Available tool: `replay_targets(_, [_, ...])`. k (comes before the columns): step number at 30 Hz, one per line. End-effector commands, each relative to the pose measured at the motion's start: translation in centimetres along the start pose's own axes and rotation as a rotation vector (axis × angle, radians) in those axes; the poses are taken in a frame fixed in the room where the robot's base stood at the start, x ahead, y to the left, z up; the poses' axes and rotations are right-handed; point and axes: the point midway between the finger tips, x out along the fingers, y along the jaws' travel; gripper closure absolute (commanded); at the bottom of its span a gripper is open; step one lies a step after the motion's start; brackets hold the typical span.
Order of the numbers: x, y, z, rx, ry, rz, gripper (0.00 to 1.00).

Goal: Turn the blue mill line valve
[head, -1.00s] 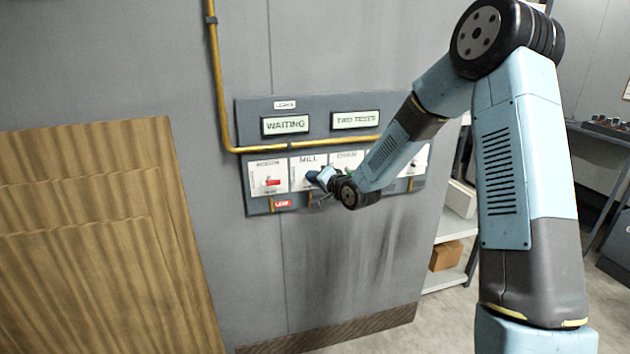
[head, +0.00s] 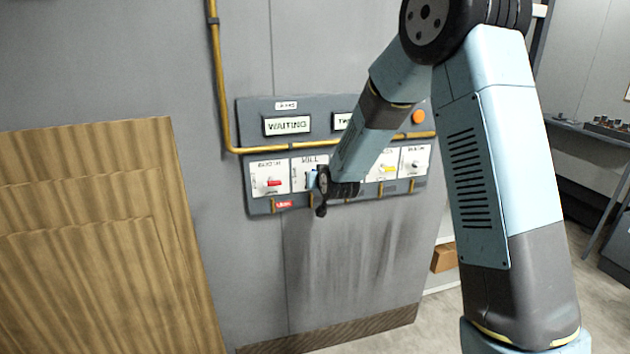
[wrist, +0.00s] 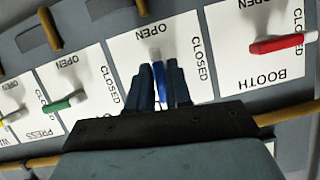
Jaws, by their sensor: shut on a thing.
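The blue mill valve lever (wrist: 160,78) shows in the wrist view between my gripper's two dark fingers (wrist: 159,88). My gripper is shut on it. The lever stands upright in this view, its pale end towards the OPEN label and away from CLOSED at the right. In the head view, my gripper (head: 311,180) is against the MILL plate (head: 309,160), and my wrist hides the lever there.
The booth valve's red lever (wrist: 283,43) is beside the mill plate, lying towards CLOSED. The green press lever (wrist: 64,103) is on the other side. A yellow pipe (head: 219,100) runs along the panel. A WAITING sign (head: 287,125) is above. A wooden board (head: 95,240) stands at left.

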Motion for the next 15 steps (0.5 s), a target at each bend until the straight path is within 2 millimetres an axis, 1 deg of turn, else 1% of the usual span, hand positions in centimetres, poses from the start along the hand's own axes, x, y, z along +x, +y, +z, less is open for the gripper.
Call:
replay_targets(1, [-0.02,-0.03,0.53,-0.023,-0.011,0.010,1.00])
replay_targets(7, [-0.01,0.04,0.51,-0.092,-0.011,0.039,1.00])
replay_targets(15, [0.00,0.03,0.45,-0.125,-0.009,0.053,1.00])
